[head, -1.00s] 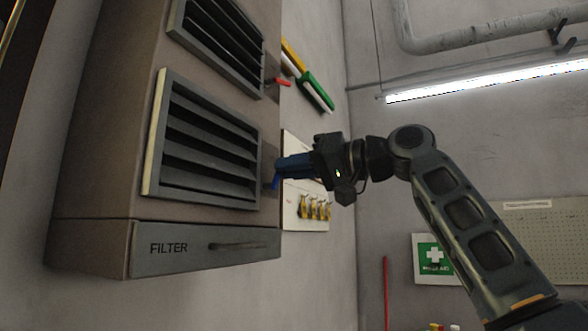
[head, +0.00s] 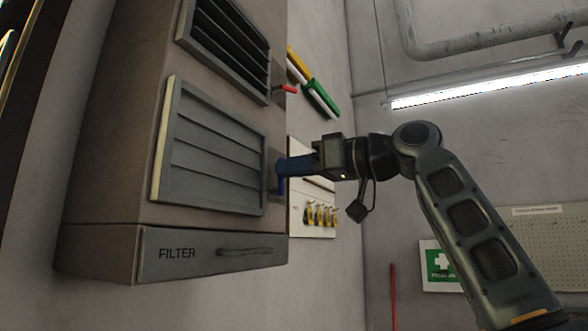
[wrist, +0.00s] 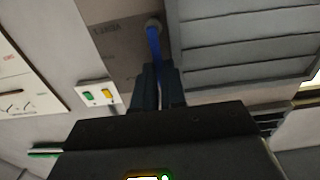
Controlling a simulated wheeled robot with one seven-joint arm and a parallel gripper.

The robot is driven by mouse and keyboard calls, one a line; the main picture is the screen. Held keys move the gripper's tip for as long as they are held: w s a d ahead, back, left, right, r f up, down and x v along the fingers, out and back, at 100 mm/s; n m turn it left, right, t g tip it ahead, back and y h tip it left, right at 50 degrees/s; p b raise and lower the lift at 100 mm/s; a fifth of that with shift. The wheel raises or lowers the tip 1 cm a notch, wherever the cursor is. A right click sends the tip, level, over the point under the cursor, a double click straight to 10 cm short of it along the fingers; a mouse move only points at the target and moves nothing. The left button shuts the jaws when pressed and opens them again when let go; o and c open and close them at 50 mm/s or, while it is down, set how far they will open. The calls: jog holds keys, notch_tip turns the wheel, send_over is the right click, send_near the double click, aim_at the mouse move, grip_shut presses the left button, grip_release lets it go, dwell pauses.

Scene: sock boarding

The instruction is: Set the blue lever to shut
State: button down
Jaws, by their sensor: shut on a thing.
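The blue lever (head: 281,185) is on the side of the cabinet, beside the lower louvre (head: 212,150). The slats of that louvre lie flat, edge to edge, with no dark gaps. My gripper (head: 290,167) reaches the lever from the right and is shut on it. In the wrist view the blue lever (wrist: 154,45) runs from a round pivot down between the fingers of my gripper (wrist: 158,72). The fingers hide its lower end.
The upper louvre (head: 228,45) has open slats and a red lever (head: 287,88) beside it. A FILTER drawer (head: 212,254) is below. A panel with several yellow-tagged items (head: 320,214) hangs on the wall behind my gripper. Free space lies right of the cabinet.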

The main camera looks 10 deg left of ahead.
dwell(0.3)
jog(key=c, duration=1.2)
grip_release()
jog(key=shift+d, duration=0.1)
jog(key=b+v, duration=0.2)
jog(key=v, duration=0.5)
jog(key=shift+s+d, duration=0.15)
jog(key=shift+d, duration=0.1)
